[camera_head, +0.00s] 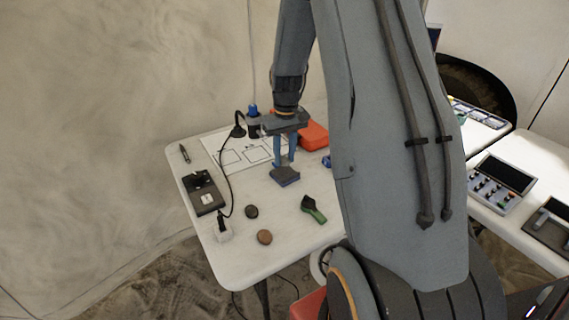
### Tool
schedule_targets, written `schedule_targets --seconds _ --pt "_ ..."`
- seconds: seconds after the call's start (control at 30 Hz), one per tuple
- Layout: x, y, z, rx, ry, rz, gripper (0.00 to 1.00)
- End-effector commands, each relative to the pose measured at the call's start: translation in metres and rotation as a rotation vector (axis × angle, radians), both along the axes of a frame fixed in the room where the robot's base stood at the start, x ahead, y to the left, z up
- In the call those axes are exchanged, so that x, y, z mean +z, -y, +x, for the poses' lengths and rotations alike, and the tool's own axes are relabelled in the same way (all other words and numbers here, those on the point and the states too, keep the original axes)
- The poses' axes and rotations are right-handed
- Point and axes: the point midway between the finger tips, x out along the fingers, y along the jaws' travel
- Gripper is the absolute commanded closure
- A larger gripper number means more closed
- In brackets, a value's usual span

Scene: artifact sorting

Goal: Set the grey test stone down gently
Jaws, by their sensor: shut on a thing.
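My gripper (285,163) points straight down over the white table, with its two blue fingers close together. A dark blue-grey, flat-topped block (285,178) is at the fingertips and looks like the grey test stone. My gripper is shut on it. Its lower edge is close to the tabletop (235,252); I cannot tell whether it touches. The fingers cover part of its top.
A dark round stone (251,212), a brown round stone (264,237) and a green-and-black tool (314,209) lie nearby. A black device (205,193), a lamp (239,130), an outlined white sheet (229,155) and an orange-red case (314,136) surround the area. My arm hides the table's right side.

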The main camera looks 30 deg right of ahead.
Motion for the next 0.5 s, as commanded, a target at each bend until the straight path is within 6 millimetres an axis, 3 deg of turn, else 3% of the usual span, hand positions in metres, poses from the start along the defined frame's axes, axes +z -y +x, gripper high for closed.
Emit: schedule_targets --seconds 0.3,0.5 --pt "-0.036 0.001 -0.001 -0.002 -0.002 0.001 0.93" --pt "-0.036 0.001 -0.001 -0.003 -0.001 0.0 0.93"
